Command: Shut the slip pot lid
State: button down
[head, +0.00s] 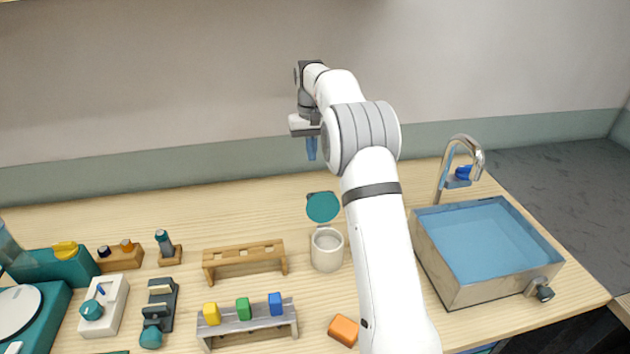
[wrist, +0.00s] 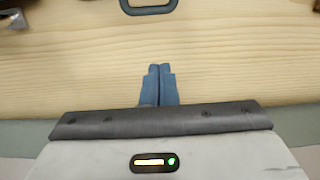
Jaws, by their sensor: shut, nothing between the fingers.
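The slip pot (head: 327,250) is a pale cup on the wooden table, left of my arm in the head view. Its teal lid (head: 322,207) stands raised open at the back of the pot. My gripper (head: 311,150) is above and behind the lid, fingers pointing down, apart from it. In the wrist view my blue fingers (wrist: 160,82) are shut together with nothing between them. A dark rounded frame (wrist: 149,5) shows at the top edge of the wrist view; I cannot tell whether it belongs to the lid.
A wooden rack (head: 244,262) stands left of the pot. A grey rack (head: 248,321) holds yellow, green and blue pieces. An orange block (head: 343,330) lies in front of the pot. A sink (head: 470,290) with a tap (head: 455,150) is at right. The table behind the pot is clear.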

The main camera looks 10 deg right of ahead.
aim_at(321, 204)
jog(key=s+f+p, duration=0.3)
jog(key=f, duration=0.5)
jog(key=shift+s+f, duration=0.4)
jog(key=shift+s, duration=0.1)
jog(key=shift+d, duration=0.1)
jog(key=shift+b, duration=0.45)
jog(key=shift+s+r+t+b, duration=0.2)
jog(key=shift+t+b, duration=0.2)
jog(key=shift+b, duration=0.2)
